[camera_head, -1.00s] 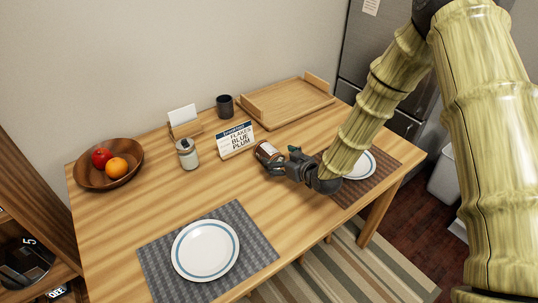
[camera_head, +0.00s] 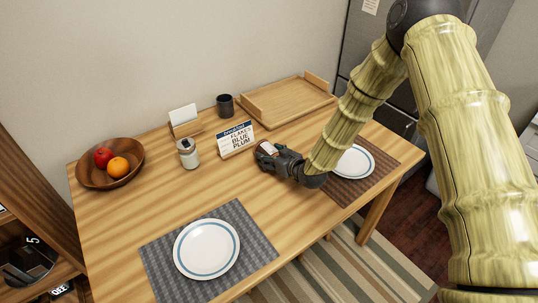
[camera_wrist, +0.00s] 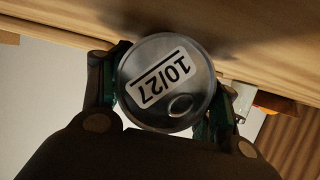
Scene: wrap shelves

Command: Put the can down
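The can (camera_head: 267,147) shows as a small reddish and white patch at the end of my gripper (camera_head: 270,154) in the head view, mostly hidden by the fingers. In the wrist view the can (camera_wrist: 165,80) shows its round grey metal end, with a pull ring and a white label reading 10/27. The two fingers of my gripper (camera_wrist: 165,92) sit against its opposite sides. My gripper is low over the wooden table (camera_head: 210,185), right of the breakfast sign (camera_head: 235,138). I cannot tell whether the can touches the table.
A jar (camera_head: 187,153), card holder (camera_head: 184,120) and dark cup (camera_head: 225,105) stand left and behind. A wooden tray (camera_head: 290,98) lies at the back. A fruit bowl (camera_head: 125,181) is far left. Plates (camera_head: 206,249) (camera_head: 355,162) lie on mats in front and right. Bare table lies left of my gripper.

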